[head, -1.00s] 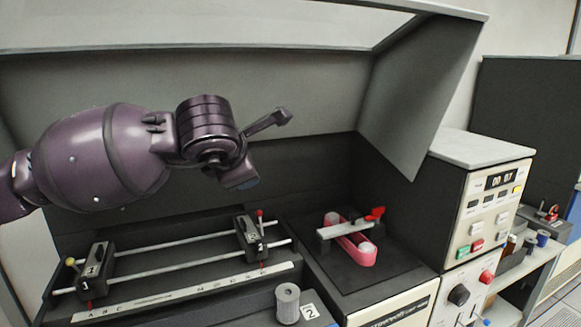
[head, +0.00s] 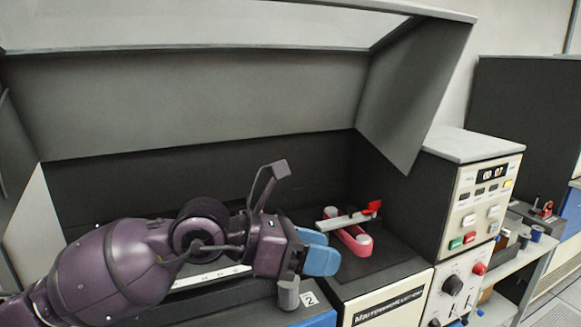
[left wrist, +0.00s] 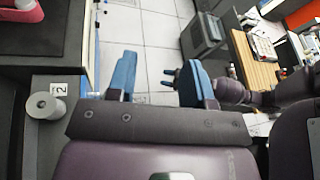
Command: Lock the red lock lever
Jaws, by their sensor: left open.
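The red lock lever (head: 374,207) is at the right end of a light metal bar (head: 342,218). The bar lies across a pink-red loop-shaped part (head: 355,240) on the dark deck. My left gripper (head: 318,253) has blue fingertips and is to the left of this part and lower in the head view, apart from the lever. In the left wrist view the left gripper (left wrist: 160,82) is open, with nothing between its fingers. That view shows an edge of the pink-red part (left wrist: 20,12), but not the lever. My right gripper (left wrist: 170,76) shows small beyond the left fingers; its opening is unclear.
A grey cylinder (head: 288,295) stands beside a "2" label, just below my left gripper. A control panel (head: 483,205) with buttons stands to the right. The slanted grey hood (head: 200,105) overhangs the back. My left arm hides most of the rail assembly.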

